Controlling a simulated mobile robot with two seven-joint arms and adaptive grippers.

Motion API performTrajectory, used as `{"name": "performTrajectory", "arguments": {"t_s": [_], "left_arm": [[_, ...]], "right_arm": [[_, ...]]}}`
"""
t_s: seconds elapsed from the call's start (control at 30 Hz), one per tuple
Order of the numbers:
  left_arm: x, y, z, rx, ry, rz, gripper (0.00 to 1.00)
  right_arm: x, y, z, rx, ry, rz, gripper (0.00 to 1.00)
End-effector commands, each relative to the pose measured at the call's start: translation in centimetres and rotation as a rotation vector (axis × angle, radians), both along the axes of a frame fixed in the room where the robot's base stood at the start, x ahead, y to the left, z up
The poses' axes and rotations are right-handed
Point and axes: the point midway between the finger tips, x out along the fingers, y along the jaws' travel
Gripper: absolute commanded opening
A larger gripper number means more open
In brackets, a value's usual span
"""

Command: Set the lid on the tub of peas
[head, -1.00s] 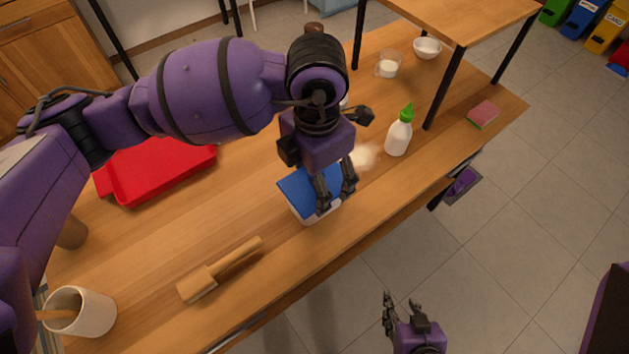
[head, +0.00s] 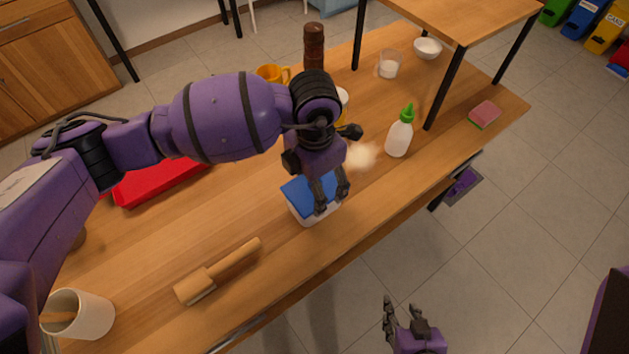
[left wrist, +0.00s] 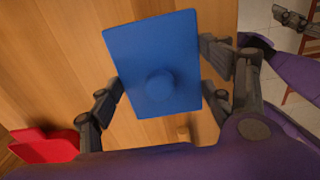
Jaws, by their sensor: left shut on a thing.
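The blue lid (head: 297,190) with its round knob is in my left gripper (head: 331,198), which is shut on it. The lid lies over the white tub (head: 302,214), whose near wall shows below the lid in the head view. I cannot tell whether the lid touches the rim all round. In the left wrist view the lid (left wrist: 150,60) fills the middle between the fingers and hides the tub. The peas are hidden. My right gripper (head: 400,312) is open and empty, off the table's front edge.
A green-capped bottle (head: 399,136) stands right. The front strip beside the tub is clear.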

Motion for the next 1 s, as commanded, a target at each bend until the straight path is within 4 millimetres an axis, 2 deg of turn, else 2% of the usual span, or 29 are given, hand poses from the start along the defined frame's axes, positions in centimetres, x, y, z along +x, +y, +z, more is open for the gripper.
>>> {"name": "performTrajectory", "arguments": {"t_s": [0.2,0.23,0.37,0.77,0.87,1.0], "left_arm": [[0.0,0.0,-0.8,0.000,0.001,0.000,0.47],[0.0,0.0,-0.8,0.001,0.001,0.000,0.76],[0.0,0.0,-0.7,0.001,0.001,0.000,0.92],[0.0,0.0,-0.3,0.001,-0.001,0.000,0.92],[0.1,0.0,0.8,0.000,-0.003,0.000,0.92],[0.1,0.0,3.5,-0.001,-0.004,-0.002,0.92]], "right_arm": [[-0.2,-0.2,-0.3,-0.005,0.004,0.004,0.40],[-0.1,-0.2,-0.2,-0.005,0.003,0.004,0.40],[-0.1,-0.2,-0.2,-0.005,0.002,0.004,0.40],[0.1,-0.1,0.0,-0.003,-0.003,0.002,0.40],[0.3,0.0,0.2,0.001,-0.006,-0.001,0.40],[0.4,0.2,0.3,0.004,-0.007,-0.002,0.40]]}}
